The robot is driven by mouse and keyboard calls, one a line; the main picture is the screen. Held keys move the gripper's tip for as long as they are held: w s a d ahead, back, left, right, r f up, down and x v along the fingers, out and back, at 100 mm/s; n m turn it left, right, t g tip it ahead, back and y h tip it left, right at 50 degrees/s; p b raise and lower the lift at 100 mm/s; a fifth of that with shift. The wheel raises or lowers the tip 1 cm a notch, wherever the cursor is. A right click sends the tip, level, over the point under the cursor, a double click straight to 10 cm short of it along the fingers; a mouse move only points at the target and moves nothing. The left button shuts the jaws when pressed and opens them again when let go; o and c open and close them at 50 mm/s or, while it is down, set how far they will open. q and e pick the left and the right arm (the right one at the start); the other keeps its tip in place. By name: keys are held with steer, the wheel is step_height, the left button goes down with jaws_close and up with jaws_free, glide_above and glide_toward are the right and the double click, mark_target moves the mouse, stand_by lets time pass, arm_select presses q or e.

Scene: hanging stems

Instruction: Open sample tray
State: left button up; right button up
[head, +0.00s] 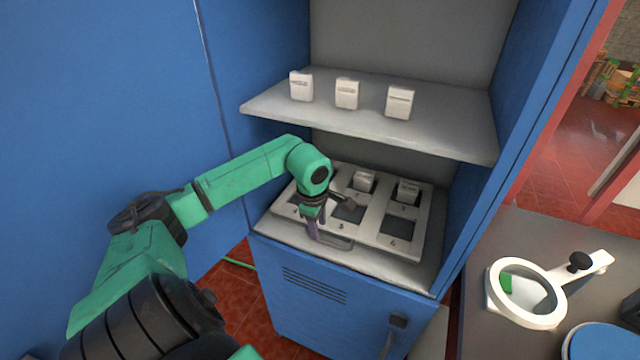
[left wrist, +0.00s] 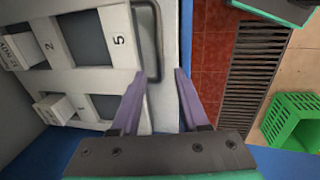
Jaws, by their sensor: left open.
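The sample tray (head: 425,215) is a whitish panel with numbered square wells on the lower shelf of a blue cabinet. It lies flat, and a grey loop handle (head: 338,243) stands at its front edge. White sample boxes sit in some wells, such as one at the back (head: 363,181). My left gripper (head: 316,230) is at the tray's front, beside the handle's left part. In the left wrist view, its two purple fingers (left wrist: 163,75) are open, and the handle (left wrist: 158,45) ends close to the gap between them. I cannot tell whether they touch it. My right gripper is not in view.
An upper shelf (head: 390,122) with 3 white boxes hangs over the tray. The blue cabinet side wall (head: 480,190) bounds it on the right. A grey table with a ring magnifier (head: 495,300) stands at right. A green crate (left wrist: 292,125) is on the floor.

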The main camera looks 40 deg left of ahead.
mark_target(320, 240)
arm_select(q)
steer(key=shift+w+a+f+p, duration=0.1)
steer(key=shift+w+f+p, duration=0.1)
steer(key=shift+f, duration=1)
steer(key=shift+w+f+p, duration=0.15)
steer(key=shift+w+f, duration=0.05)
steer(key=shift+f, duration=0.95)
jaws_close()
steer(key=shift+w, duration=0.1)
